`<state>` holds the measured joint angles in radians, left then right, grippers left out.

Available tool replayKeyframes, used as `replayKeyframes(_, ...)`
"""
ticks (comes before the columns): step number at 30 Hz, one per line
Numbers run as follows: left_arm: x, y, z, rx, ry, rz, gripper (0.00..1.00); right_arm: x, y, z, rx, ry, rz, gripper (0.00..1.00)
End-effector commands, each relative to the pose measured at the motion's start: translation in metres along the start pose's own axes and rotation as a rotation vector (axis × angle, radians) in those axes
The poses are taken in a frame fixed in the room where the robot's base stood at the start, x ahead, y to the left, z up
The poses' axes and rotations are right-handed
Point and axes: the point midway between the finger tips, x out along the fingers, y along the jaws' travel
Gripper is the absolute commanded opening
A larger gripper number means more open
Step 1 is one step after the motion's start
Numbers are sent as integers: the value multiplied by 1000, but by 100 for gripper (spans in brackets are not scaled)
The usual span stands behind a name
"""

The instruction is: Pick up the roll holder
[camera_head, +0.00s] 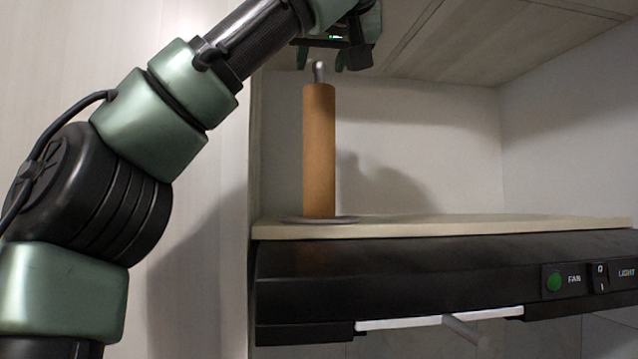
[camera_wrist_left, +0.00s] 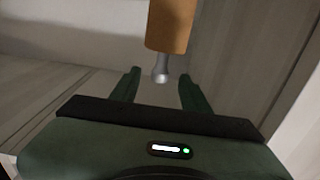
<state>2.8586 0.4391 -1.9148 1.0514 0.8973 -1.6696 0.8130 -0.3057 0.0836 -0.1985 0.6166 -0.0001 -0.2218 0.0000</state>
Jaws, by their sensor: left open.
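The roll holder (camera_head: 319,150) stands upright on the shelf, with a brown cardboard tube, a round metal base and a metal knob on top. My left gripper (camera_head: 325,68) is open just above the holder, its fingers pointing down near the knob. In the left wrist view the holder's knob (camera_wrist_left: 160,75) shows between the two open fingers of the left gripper (camera_wrist_left: 160,83), toward the tips, with the brown tube beyond. I cannot see a clear contact between fingers and knob. My right gripper is not in view.
The light wooden shelf (camera_head: 480,226) is bare to the right of the holder. A cabinet panel (camera_head: 500,30) hangs above and a side wall stands close on the left. A black range hood (camera_head: 400,285) with fan and light switches is below the shelf.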

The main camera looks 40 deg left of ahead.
Motion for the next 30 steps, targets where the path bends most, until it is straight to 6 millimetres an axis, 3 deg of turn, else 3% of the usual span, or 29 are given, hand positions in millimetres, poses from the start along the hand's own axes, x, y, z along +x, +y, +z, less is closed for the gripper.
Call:
replayKeyframes(1, 8, -2, -6, 0, -1, -3, 46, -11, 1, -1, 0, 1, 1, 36)
replayKeyframes(6, 28, -1, -3, -1, -1, -1, 46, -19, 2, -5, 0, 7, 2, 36)
replayKeyframes(14, 31, -1, 0, -1, 0, 0, 46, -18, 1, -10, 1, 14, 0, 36)
replayKeyframes(19, 31, -1, 0, -1, -1, 0, 4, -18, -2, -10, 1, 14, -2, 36)
replayKeyframes(20, 31, -1, 0, -1, -1, 0, 0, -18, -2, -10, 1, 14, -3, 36)
replayKeyframes(30, 30, -1, -1, -2, 1, 0, 0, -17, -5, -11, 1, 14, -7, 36)
